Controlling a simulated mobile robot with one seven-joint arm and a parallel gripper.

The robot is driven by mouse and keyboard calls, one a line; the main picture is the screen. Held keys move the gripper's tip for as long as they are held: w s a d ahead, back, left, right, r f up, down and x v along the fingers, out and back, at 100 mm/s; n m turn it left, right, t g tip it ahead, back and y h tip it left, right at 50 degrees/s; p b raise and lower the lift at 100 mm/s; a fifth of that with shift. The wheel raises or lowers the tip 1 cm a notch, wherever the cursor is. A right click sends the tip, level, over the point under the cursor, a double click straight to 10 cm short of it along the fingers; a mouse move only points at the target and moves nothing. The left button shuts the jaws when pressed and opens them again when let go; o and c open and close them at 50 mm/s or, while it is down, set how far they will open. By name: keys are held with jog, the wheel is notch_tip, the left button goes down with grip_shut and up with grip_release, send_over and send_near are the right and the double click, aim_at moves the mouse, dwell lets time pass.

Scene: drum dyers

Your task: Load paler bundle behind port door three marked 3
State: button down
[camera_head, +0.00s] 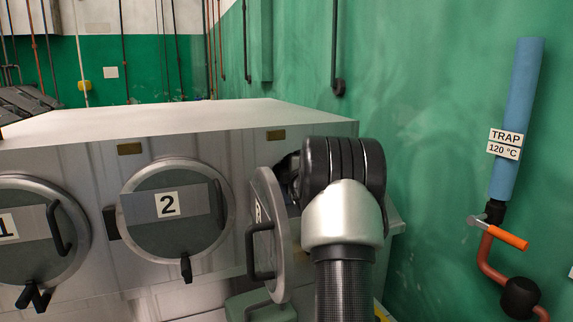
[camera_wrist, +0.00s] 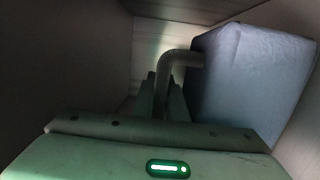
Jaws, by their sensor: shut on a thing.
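The port door three (camera_head: 268,235) stands swung open, nearly edge-on; its label is too slanted to read clearly. My arm reaches past it into the opening behind, which the arm mostly hides. My gripper is hidden in the head view. In the wrist view my gripper (camera_wrist: 163,90) is inside a dark, walled space. Its fingers are shut at a grey bent handle (camera_wrist: 178,55), which runs to a pale blue-grey block-shaped bundle (camera_wrist: 255,80) on the right. I cannot tell whether the bundle rests on the floor of the space.
The door marked 2 (camera_head: 168,212) and the door marked 1 (camera_head: 35,235) are closed, to the left. A green wall (camera_head: 440,120) stands close on the right, with a blue trap pipe (camera_head: 517,115) and orange-handled valve (camera_head: 505,236). Walls surround the gripper closely.

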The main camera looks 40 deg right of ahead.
jog(key=shift+r, duration=0.2)
jog(key=c, duration=2.2)
grip_release()
jog(key=shift+f, duration=0.25)
jog(key=o, duration=0.4)
jog(key=shift+o, duration=0.2)
jog(key=shift+s, duration=0.1)
jog(key=r+b+v, duration=0.1)
jog(key=v, duration=1)
jog(key=shift+s+a+f, duration=0.15)
jog(key=shift+s+f, duration=0.25)
